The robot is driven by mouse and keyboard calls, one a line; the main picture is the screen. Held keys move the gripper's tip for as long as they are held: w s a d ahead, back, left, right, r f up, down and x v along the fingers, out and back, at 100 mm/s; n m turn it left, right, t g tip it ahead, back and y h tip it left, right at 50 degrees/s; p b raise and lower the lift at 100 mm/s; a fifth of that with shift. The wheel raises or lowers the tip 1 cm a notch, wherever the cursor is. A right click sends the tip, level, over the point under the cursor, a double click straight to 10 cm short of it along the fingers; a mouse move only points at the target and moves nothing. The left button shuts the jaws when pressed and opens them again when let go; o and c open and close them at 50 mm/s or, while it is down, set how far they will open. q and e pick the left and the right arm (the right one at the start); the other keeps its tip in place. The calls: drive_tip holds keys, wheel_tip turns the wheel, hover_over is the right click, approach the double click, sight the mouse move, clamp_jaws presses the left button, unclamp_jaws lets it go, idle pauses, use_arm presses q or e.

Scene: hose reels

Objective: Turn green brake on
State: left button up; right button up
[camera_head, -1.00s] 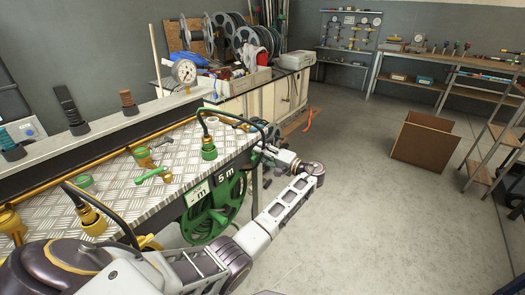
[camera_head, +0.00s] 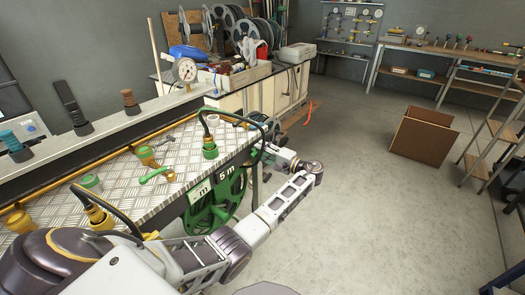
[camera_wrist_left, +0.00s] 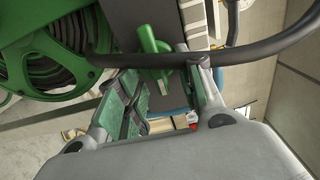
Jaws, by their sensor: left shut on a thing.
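The green reel (camera_head: 213,207) hangs under the bench's front edge, beside the "5 m" label. It also fills the upper left of the left wrist view (camera_wrist_left: 70,45). The green brake (camera_wrist_left: 150,42) is an upright lever on a dark grey panel, with its lower part between my left gripper's fingers. My left gripper (camera_wrist_left: 166,75) is shut on the green brake. In the head view my left gripper (camera_head: 270,157) is small, at the right end of the bench and partly hidden by my arm. My right gripper is not in view.
A black hose (camera_wrist_left: 225,57) crosses close to the fingertips. The metal-plated bench top (camera_head: 185,150) carries hose fittings and a green valve handle (camera_head: 153,174). A pressure gauge (camera_head: 185,70) stands behind.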

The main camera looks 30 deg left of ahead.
use_arm(q)
drive_tip(key=shift+f, duration=0.1)
idle(0.3)
drive_tip(key=o, duration=1)
drive_tip(key=shift+c, duration=0.2)
drive_tip(key=d, duration=1.2)
drive_tip(key=shift+s, duration=0.45)
drive_tip(key=shift+w, duration=0.1)
